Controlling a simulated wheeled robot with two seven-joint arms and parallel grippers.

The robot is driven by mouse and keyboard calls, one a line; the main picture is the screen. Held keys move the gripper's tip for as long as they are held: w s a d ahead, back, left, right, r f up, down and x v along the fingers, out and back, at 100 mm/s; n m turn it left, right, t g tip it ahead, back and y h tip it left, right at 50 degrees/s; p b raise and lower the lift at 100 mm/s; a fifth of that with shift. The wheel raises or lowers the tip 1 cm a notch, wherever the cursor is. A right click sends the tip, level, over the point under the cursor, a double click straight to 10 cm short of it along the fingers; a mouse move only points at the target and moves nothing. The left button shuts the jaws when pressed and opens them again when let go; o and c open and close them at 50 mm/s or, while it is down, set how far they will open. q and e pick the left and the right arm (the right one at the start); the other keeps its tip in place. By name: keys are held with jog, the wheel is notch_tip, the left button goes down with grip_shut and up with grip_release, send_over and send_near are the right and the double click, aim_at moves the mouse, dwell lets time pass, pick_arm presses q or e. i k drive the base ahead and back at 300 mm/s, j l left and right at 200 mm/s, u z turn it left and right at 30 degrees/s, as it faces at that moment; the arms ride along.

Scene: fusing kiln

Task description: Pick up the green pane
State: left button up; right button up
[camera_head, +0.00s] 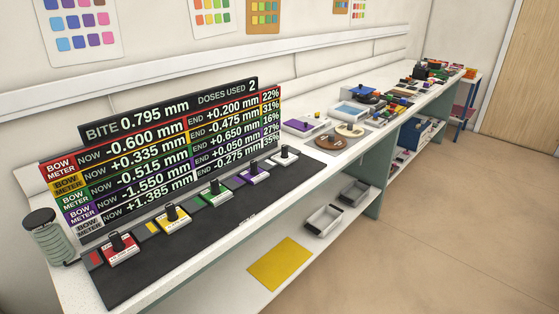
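A small green piece (213,197) lies on the dark mat along the front of the white bench, in the middle of a row of coloured pieces. A black-knobbed gauge stands on or right beside it. I cannot tell whether this flat green piece is the pane or the gauge's base. Neither of my grippers is in view.
On the dark mat (125,283) stand similar red (122,254), yellow (174,225), purple (251,179) and white (284,161) gauges. A display board (165,150) rises behind them. A ribbed jar (46,240) stands at left. A yellow sheet (277,264) lies on the lower shelf.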

aim_at(217, 194)
jog(key=i+l+u, duration=0.2)
jog(key=u, duration=0.3)
jog(key=i+l+u, duration=0.15)
jog(key=l+u, duration=0.15)
jog(key=u, duration=0.15)
jog(key=i+l+u, duration=0.1)
jog(key=l+u, duration=0.2)
jog(key=u, duration=0.2)
